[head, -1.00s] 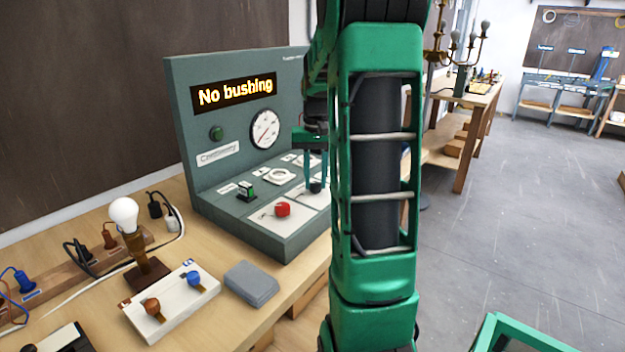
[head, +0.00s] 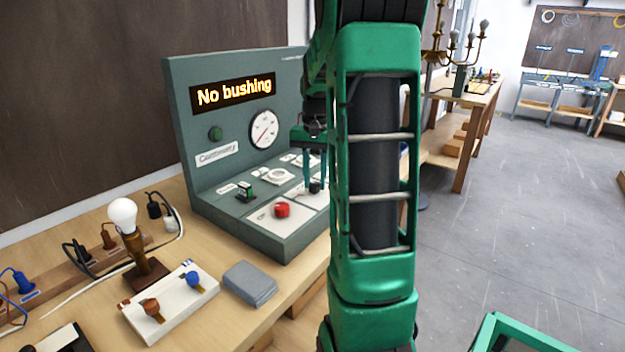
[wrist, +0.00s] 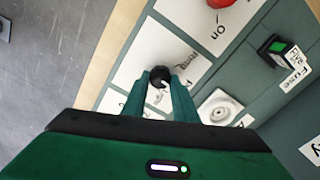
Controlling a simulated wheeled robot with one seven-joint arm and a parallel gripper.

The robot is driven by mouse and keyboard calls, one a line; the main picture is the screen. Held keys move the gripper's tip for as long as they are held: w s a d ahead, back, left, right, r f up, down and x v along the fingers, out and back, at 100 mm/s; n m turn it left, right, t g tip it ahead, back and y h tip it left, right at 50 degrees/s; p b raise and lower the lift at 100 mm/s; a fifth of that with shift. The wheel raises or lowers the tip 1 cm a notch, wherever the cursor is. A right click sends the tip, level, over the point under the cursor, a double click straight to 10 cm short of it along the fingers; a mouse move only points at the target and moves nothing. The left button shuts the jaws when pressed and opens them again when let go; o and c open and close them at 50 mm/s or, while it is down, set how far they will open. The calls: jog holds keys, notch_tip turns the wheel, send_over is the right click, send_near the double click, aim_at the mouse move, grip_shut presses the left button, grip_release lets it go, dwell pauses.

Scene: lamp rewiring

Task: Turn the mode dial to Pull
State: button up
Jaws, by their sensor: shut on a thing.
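The mode dial, a small black knob (wrist: 160,75), sits on a white plate on the tester's sloping deck. In the wrist view the two green fingers of my gripper (wrist: 160,86) stand on either side of it, shut on it. A pale mark shows on the knob, but I cannot tell which label it points at. In the head view my gripper (head: 314,168) points down over the dial (head: 315,187), partly hidden by my arm. The tester's display (head: 233,91) reads "No bushing".
A red knob (head: 281,210) and a green-topped switch (head: 246,191) sit left of the dial. A round white socket (wrist: 219,108) is close to my fingers. A lamp with a white bulb (head: 123,214) and a grey block (head: 250,284) stand on the bench.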

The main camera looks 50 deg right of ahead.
aim_at(313, 183)
jog(key=o, duration=1.1)
jog(key=shift+w+a, duration=0.1)
jog(key=shift+a, duration=0.15)
jog(key=shift+c, duration=0.2)
jog(key=shift+d, duration=0.1)
notch_tip(313, 183, up, 11)
jog(key=shift+f, duration=0.15)
jog(key=s+a+f+n, duration=0.2)
jog(key=s+a+f, duration=0.4)
jog(key=s+a, duration=0.4)
jog(key=s+a+f+n, duration=0.3)
jog(key=s+a+f, duration=0.4)
jog(key=s+a, duration=0.3)
jog(key=shift+s+a+n, duration=0.25)
jog(key=shift+s+n, duration=0.05)
jog(key=shift+s, duration=0.25)
